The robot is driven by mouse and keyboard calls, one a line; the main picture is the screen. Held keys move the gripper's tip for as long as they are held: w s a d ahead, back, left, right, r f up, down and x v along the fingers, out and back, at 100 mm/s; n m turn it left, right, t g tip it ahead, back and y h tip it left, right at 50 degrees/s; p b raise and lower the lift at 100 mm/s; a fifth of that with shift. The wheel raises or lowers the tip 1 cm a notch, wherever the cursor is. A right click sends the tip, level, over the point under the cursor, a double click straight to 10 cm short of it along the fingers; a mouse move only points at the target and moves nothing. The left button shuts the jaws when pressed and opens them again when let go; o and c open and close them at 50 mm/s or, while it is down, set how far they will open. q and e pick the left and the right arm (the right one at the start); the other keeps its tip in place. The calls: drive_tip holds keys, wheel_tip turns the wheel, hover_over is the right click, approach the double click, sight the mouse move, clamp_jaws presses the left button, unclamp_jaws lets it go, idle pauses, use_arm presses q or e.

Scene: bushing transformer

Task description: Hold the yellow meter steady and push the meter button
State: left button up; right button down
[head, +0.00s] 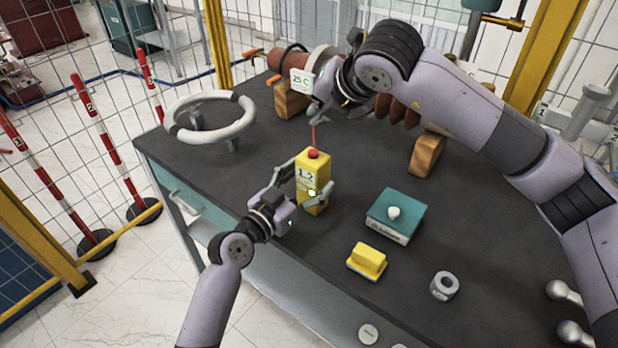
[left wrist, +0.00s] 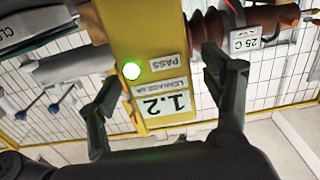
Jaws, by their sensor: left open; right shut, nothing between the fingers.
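The yellow meter (head: 312,178) stands upright near the table's left front, with a red button (head: 313,153) on top and a thin red rod rising above it. My left gripper (head: 312,184) is open, with one finger on either side of the meter. In the left wrist view the meter (left wrist: 145,45) appears upside down between the open fingers (left wrist: 165,95). Its labels read 1.2 and PASS, beside a lit green light (left wrist: 131,70). My right gripper (head: 318,108) is shut and empty above and behind the meter; its wrist partly hides it.
A white handwheel (head: 211,117) stands left of the meter. A teal box (head: 395,215) with a white knob, a yellow block (head: 367,261) and a grey nut (head: 445,286) lie to the right. The brown bushing (head: 288,63) and a 25 C label (head: 301,81) are behind.

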use_arm(q)
drive_tip(key=v, duration=1.1)
drive_tip(key=shift+s, duration=0.2)
drive_tip(key=shift+a, duration=0.15)
